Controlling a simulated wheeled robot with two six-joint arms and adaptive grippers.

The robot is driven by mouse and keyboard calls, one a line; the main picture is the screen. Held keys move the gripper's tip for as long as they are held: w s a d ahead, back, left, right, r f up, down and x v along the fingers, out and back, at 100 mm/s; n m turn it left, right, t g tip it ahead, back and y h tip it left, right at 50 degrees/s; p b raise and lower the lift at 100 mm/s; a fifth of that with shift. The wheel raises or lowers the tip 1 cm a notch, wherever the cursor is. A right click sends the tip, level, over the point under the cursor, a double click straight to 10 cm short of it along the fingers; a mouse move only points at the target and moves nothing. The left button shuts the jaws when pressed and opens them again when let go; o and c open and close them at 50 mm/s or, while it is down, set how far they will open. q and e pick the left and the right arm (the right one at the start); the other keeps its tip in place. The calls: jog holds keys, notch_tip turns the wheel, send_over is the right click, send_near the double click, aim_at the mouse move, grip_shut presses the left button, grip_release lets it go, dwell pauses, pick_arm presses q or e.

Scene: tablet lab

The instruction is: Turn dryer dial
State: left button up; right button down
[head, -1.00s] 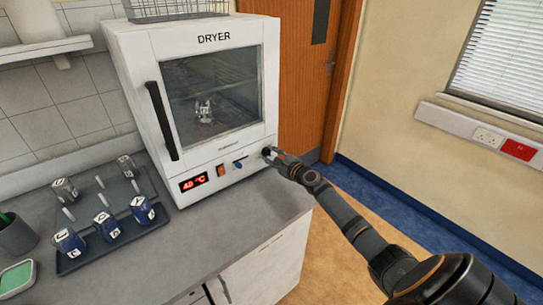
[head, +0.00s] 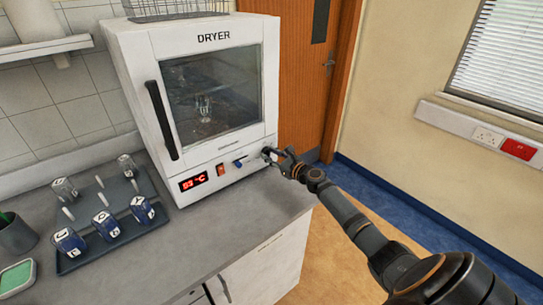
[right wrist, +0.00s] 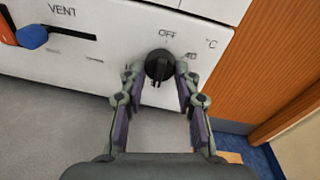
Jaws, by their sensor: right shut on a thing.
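The white dryer (head: 222,149) stands on the bench with its door shut. Glassware shows dimly behind its window. The red display (head: 193,183) appears to read 83 °C. The black dial (right wrist: 159,66) is at the right end of the lower panel, with "OFF" above it and a number to its right. My right gripper (head: 272,154) is at the dial; in the right wrist view its fingers (right wrist: 157,78) sit on either side of the dial and are shut on it. My left gripper is not in view.
A blue vent slider (right wrist: 32,36) and an orange-red switch (head: 220,170) sit left of the dial. A dark tray (head: 75,262) with several labelled vessels stands left on the grey bench (head: 210,235). A wooden door (head: 297,75) is behind.

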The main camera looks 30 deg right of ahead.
dwell(0.3)
jog(key=c, duration=1)
grip_release()
jog(key=shift+o, duration=0.2)
jog(key=s+d, duration=0.1)
jog(key=s, duration=0.6)
jog(key=shift+r, duration=0.3)
jog(key=shift+s, duration=0.2)
